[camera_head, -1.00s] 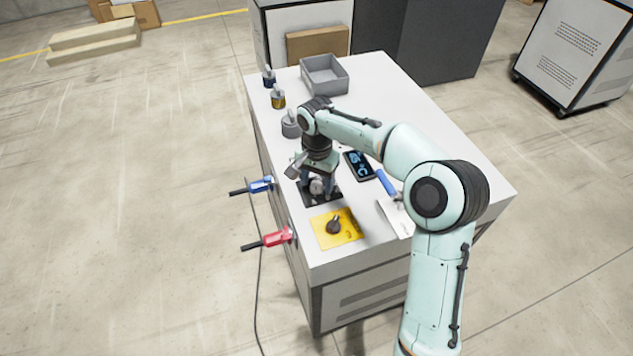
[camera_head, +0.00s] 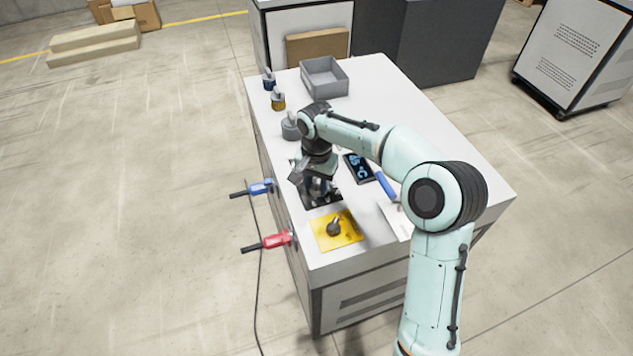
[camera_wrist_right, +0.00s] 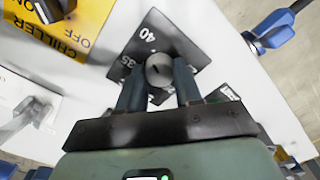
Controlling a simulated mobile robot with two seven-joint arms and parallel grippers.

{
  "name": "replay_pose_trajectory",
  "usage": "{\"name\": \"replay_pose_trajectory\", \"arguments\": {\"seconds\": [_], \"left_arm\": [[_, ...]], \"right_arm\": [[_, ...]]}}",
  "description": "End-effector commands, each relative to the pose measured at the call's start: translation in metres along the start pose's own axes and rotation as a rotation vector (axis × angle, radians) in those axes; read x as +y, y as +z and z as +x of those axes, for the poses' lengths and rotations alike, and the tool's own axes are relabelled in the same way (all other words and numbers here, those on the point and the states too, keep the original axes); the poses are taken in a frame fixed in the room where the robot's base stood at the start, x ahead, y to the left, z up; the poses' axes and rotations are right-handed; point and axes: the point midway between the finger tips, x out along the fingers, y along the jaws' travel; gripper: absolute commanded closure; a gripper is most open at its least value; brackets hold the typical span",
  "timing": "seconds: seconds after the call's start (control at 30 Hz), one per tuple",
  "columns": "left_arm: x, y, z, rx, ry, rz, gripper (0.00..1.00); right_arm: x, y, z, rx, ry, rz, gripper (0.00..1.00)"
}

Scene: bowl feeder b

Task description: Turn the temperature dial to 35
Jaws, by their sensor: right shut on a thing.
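The temperature dial is a grey round knob (camera_wrist_right: 158,70) on a dark plate (camera_wrist_right: 150,37) with white numbers. The 40 and the 35 show in the right wrist view; other marks are hidden by my gripper. My right gripper (camera_wrist_right: 160,83) is shut on the knob, one dark finger on each side. In the head view the right gripper (camera_head: 318,193) stands over the dark plate (camera_head: 335,197) and hides most of the knob. Which number the knob points at is unclear. A dark display (camera_head: 358,166) beside it shows blue digits and °C, too small to read surely. My left gripper is not in view.
A yellow chiller plate (camera_head: 349,240) with a dark switch (camera_head: 335,228) lies just in front of the dial. Blue (camera_head: 261,187) and red (camera_head: 277,239) handles stick out of the left side.

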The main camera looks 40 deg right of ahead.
Motion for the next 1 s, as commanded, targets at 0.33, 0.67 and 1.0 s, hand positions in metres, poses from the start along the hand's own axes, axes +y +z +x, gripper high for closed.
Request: {"name": "replay_pose_trajectory", "arguments": {"seconds": [0.33,0.67,1.0], "left_arm": [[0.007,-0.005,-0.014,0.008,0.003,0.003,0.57],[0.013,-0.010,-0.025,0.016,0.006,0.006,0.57],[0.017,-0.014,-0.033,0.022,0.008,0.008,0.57]], "right_arm": [[-0.001,0.000,-0.003,0.001,0.000,-0.287,0.96],[-0.001,0.000,-0.002,0.001,0.000,-0.594,0.96],[0.000,0.000,-0.001,0.000,0.000,-0.836,0.96]]}}
